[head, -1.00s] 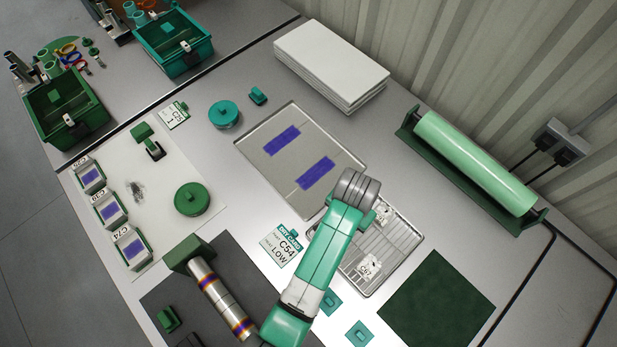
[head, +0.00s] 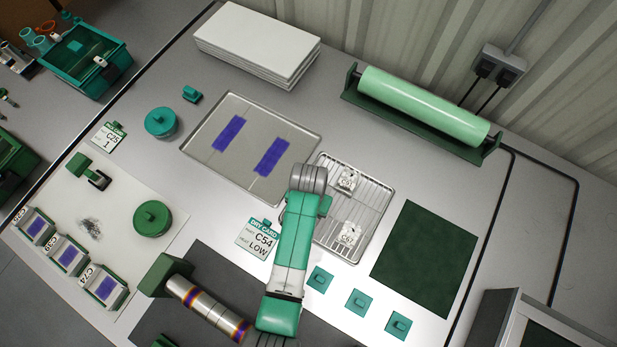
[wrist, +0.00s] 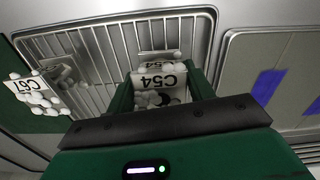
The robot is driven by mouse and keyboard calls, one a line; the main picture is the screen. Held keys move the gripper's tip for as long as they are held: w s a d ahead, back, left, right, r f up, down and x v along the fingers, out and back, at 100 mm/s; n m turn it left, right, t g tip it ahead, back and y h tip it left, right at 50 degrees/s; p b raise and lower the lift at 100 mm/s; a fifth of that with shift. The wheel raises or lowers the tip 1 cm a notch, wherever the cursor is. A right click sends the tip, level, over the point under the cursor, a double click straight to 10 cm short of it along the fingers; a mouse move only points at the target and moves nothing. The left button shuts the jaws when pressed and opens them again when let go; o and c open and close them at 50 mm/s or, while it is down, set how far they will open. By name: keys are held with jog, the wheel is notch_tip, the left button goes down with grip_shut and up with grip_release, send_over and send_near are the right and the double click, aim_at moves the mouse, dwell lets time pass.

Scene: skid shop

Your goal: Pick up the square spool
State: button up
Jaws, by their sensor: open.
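No piece is clearly marked as the square spool. Small square teal pieces with raised knobs (head: 358,303) lie in a row on the bench in front of the wire rack, apart from my gripper; I cannot tell if one is the spool. My gripper (wrist: 160,95) is open in the wrist view, its green fingers on either side of a bead-filled packet labelled C54 (wrist: 162,82). In the head view my arm hides most of the gripper, at the rack's left edge.
The wire rack (head: 375,222) also holds a C67 packet (head: 350,235). A shallow tray with purple strips (head: 194,150) lies left of it, a dark green mat (head: 424,258) right. A dry card (head: 258,238) lies left of my arm. A pale green roll (head: 424,106) stands behind.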

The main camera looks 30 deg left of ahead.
jog(key=c, duration=0.7)
jog(key=shift+r, duration=0.65)
jog(key=r, duration=0.1)
jog(key=p, duration=0.1)
jog(key=r, duration=0.1)
jog(key=shift+s+d+r+p, duration=0.3)
jog(key=shift+d+r, duration=0.05)
jog(key=s+d, duration=0.3)
jog(key=s+d+p, duration=0.1)
jog(key=s+d, duration=0.2)
jog(key=d, duration=0.1)
jog(key=s+d+r+p, duration=0.1)
jog(key=s+d, duration=0.3)
jog(key=shift+d+r, duration=0.1)
jog(key=shift+d, duration=0.05)
